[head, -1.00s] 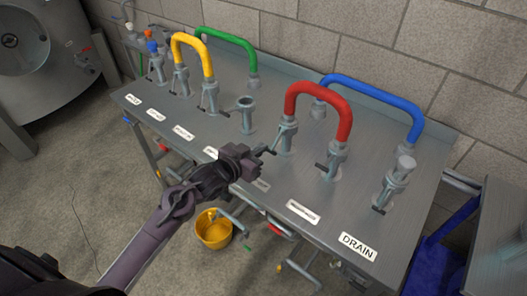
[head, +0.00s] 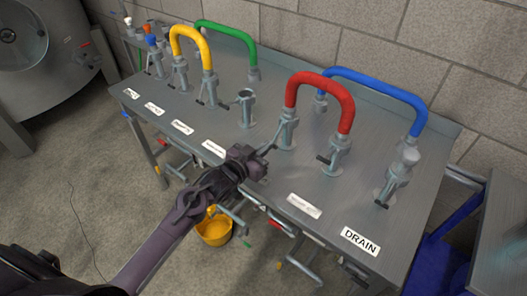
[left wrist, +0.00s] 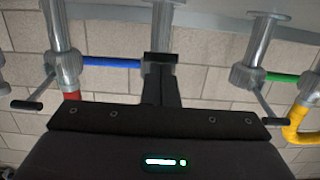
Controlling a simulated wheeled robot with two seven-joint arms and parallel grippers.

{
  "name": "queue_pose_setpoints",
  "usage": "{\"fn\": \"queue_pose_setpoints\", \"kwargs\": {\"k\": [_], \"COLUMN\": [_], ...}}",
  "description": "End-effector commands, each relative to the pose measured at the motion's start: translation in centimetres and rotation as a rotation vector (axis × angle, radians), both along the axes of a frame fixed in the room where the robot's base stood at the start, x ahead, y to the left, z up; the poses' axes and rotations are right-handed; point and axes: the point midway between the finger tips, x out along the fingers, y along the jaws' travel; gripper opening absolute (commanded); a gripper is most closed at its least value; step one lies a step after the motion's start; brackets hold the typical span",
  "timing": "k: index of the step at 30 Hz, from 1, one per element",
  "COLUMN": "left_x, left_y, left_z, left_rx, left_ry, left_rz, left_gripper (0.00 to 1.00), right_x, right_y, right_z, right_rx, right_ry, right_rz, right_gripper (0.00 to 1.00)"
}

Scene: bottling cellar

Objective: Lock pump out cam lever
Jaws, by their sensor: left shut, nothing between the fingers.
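The cam lever (head: 274,140) on the coupling (head: 286,131) at the left end of the red hose sticks out toward the front of the bench. My left gripper (head: 266,157) is shut and empty at the outer end of this lever. I cannot tell whether they touch. In the left wrist view my shut fingers (left wrist: 161,85) stand in front of the middle post (left wrist: 160,28) and hide most of its lever. No label that I can read says pump out; the label under my gripper is hidden. My right gripper is not in view.
The red hose (head: 318,82) arches right of my gripper, with the blue hose (head: 375,88) behind. An open port (head: 246,105), yellow hose (head: 190,40) and green hose (head: 228,30) stand left. A DRAIN label (head: 360,241) marks the front right. A yellow bucket (head: 214,230) is below.

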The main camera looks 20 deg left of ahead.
Motion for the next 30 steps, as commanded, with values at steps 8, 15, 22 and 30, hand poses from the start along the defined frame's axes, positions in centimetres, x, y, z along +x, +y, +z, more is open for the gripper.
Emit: {"fn": "queue_pose_setpoints", "kwargs": {"k": [8, 15, 22, 30], "left_x": [1.3, 1.7, 1.7, 1.7], "left_y": [-0.4, -0.6, -0.6, -0.5], "left_z": [-3.4, -3.2, -3.0, -2.7], "left_rx": [-0.058, -0.081, -0.083, -0.083], "left_ry": [-0.159, -0.23, -0.235, -0.233], "left_rz": [0.002, 0.001, 0.001, 0.001], "left_gripper": [0.0, 0.0, 0.0, 0.0], "right_x": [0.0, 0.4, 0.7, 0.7], "right_y": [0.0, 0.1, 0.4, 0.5], "right_z": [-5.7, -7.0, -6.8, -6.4], "right_rx": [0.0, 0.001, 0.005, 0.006], "right_ry": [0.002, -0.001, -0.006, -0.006], "right_rz": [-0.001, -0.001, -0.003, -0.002], "right_gripper": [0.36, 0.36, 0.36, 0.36]}}
